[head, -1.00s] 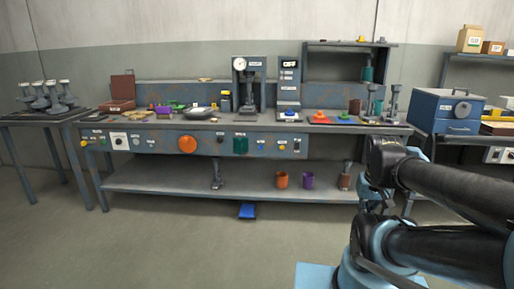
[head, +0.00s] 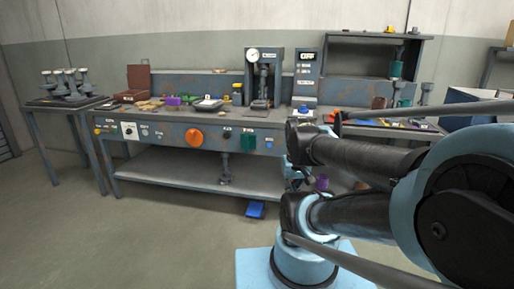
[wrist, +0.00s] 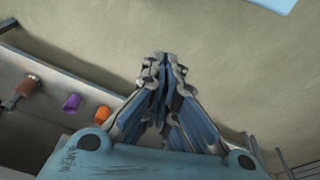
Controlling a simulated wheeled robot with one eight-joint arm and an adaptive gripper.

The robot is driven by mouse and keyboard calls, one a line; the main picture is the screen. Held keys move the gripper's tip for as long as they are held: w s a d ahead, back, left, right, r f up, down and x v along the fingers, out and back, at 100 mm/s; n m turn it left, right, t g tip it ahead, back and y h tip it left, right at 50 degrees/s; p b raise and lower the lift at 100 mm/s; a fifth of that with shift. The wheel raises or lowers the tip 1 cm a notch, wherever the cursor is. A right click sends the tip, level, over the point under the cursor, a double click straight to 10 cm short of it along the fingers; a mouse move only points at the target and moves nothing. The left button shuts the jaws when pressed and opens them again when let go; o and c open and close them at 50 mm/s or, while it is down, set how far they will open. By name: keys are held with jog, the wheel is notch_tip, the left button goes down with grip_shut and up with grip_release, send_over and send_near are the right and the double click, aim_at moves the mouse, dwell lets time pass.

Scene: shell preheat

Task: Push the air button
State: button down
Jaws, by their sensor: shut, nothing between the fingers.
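The workbench's front panel (head: 165,133) carries several controls in the head view. They include a large orange round button (head: 194,137), a dark knob (head: 227,134), a green block (head: 249,143), a small blue one (head: 269,145) and a yellow one (head: 97,131) at the left end. Their labels are too small to read, so I cannot tell which is the air button. My arm hides the panel's right end. My gripper (wrist: 162,60) is shut and empty in the wrist view, over bare floor beside the bench. I cannot make it out in the head view.
A gauge press (head: 262,78) and a display tower (head: 306,75) stand on the bench. A blue pedal (head: 255,210) lies on the floor below. A purple cup (wrist: 72,102) and an orange cup (wrist: 103,114) stand on the lower shelf. Floor at front left is clear.

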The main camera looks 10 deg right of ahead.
aim_at(269, 145)
jog(key=w+d+r+n+t+h, duration=0.1)
jog(key=w+r, duration=0.1)
jog(key=w, duration=1.1)
jog(key=w+d+r+n+t+h, duration=0.1)
jog(key=w+r+n+t+h, duration=0.1)
jog(key=w, duration=1.1)
jog(key=w+a+f+n+t, duration=0.1)
jog(key=w+f, duration=0.3)
jog(key=w, duration=0.4)
jog(key=w+a+f+n+h, duration=0.1)
jog(key=w+f, duration=0.4)
jog(key=w, duration=0.3)
jog(key=w+a+f+n+t, duration=0.1)
jog(key=w+f, duration=0.4)
jog(key=w, duration=0.2)
jog(key=shift+w+a+t, duration=0.3)
jog(key=shift+w, duration=0.1)
jog(key=shift+f, duration=0.1)
jog(key=shift+w+d, duration=0.45)
jog(key=shift+w, duration=0.95)
jog(key=shift+w+d, duration=0.4)
jog(key=shift+w, duration=1)
jog(key=shift+w+d, duration=0.45)
jog(key=shift+w, duration=0.95)
